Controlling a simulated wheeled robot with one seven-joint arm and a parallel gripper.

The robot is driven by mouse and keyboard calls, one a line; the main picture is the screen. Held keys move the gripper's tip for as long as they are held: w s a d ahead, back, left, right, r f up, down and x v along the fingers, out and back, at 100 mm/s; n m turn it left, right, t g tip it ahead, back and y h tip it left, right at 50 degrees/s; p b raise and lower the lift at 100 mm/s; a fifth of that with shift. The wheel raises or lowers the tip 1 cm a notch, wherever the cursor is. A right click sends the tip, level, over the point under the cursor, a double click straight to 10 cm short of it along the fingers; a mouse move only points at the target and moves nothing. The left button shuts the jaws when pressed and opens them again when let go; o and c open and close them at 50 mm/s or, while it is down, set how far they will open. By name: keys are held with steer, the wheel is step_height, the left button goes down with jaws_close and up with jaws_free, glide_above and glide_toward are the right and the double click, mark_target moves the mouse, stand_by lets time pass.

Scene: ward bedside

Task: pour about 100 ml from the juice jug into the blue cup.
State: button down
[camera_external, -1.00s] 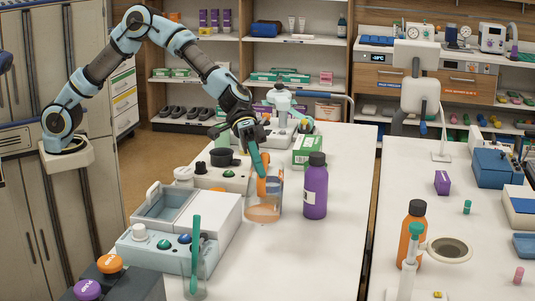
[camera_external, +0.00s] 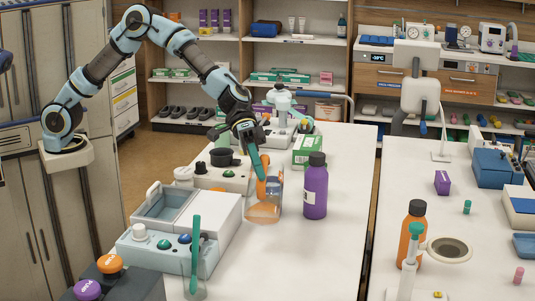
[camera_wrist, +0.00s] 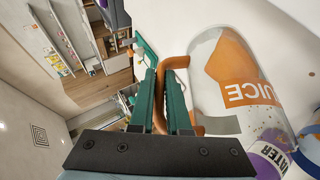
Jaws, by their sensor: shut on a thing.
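The juice jug (camera_external: 264,208) is clear, with orange liquid low inside, and looks tilted. In the wrist view the jug (camera_wrist: 235,75) fills the right side, with an orange label reading JUICE and an orange handle (camera_wrist: 178,63). My gripper (camera_external: 260,172) is shut on the handle; its green fingers (camera_wrist: 160,95) stand on either side of it in the wrist view. A blue curved thing (camera_wrist: 310,150) is cut off at that view's lower right edge; I cannot tell whether it is the blue cup. I cannot make out the cup in the external view.
A purple bottle (camera_external: 315,190) stands close right of the jug on the white table (camera_external: 300,255). A green and white box (camera_external: 306,152) is behind it. A grey-blue device (camera_external: 165,235) and a glass with a green stick (camera_external: 195,275) are at front left.

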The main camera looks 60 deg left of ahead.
mark_target(257, 208)
steer(key=shift+s+d+f+t+y+p, duration=0.35)
steer(key=shift+f+y+p, duration=0.2)
steer(key=shift+p, duration=0.25)
steer(key=p, duration=0.1)
steer(key=f+y+p, duration=0.1)
steer(key=f+p, duration=0.1)
steer(key=shift+s+d+f+m+t+y, duration=0.1)
steer(key=shift+s+d+m+t+y, duration=0.2)
steer(key=shift+d+m+t, duration=0.1)
steer(key=f+p, duration=0.1)
steer(key=p, duration=0.2)
steer(key=s+d+t+y+p, duration=0.1)
steer(key=p, duration=0.2)
steer(key=shift+d+f+y, duration=0.2)
steer(key=shift+f+y, duration=0.05)
steer(key=shift+f, duration=0.1)
steer(key=shift+s+d+f+m+t+y, duration=0.35)
steer(key=shift+f+t+y, duration=0.2)
steer(key=shift+f+y, duration=0.3)
steer(key=shift+s+d+f+m+t+y, duration=0.2)
steer(key=shift+d+f+t+y, duration=0.3)
steer(key=shift+f, duration=0.45)
steer(key=shift+s+d+f+m+t+y, duration=0.3)
steer(key=shift+f+t+y, duration=0.3)
steer(key=shift+f+y, duration=0.3)
